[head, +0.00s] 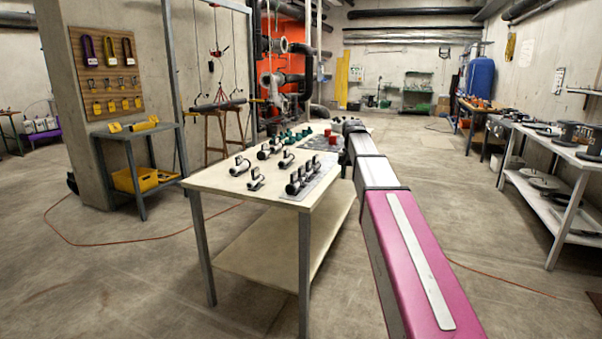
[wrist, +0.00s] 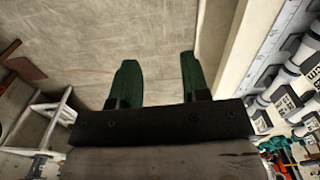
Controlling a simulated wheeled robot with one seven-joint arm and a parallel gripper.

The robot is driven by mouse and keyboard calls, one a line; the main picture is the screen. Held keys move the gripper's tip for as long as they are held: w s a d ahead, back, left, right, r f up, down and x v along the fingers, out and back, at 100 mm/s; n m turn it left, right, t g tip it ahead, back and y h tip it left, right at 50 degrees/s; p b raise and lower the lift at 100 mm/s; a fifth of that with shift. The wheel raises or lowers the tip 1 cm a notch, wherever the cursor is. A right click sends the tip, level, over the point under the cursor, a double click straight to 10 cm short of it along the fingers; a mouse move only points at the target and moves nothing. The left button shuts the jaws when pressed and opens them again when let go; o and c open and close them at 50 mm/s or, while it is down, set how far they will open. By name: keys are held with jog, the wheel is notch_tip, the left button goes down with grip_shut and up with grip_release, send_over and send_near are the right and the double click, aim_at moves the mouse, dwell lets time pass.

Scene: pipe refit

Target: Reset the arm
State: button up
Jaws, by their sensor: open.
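My gripper shows in the wrist view (wrist: 155,82) with two dark green fingers standing well apart. Nothing is between the fingertips but the floor and a table edge behind them. In the head view my magenta and grey arm reaches forward over the right side of the work table (head: 225,182). My gripper is hard to make out there at the arm's far end. Several grey and black pipe fittings (head: 256,180) stand on the table, left of my arm. The wrist view shows some of the fittings (wrist: 291,80) at the right, apart from my gripper.
Green fittings (head: 293,135) and a red part (head: 333,140) lie farther back on the table. A side table with yellow bins (head: 136,180) stands at left. A shelf bench (head: 550,150) stands at right. The floor between the tables is clear except for thin orange cables.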

jog(key=s+f+n, duration=0.2)
jog(key=s+f, duration=1.2)
jog(key=f, duration=0.3)
jog(key=s+f+n, duration=0.1)
jog(key=s+f, duration=1.2)
jog(key=f, duration=0.4)
jog(key=shift+s+n, duration=0.35)
jog(key=shift+n, duration=0.05)
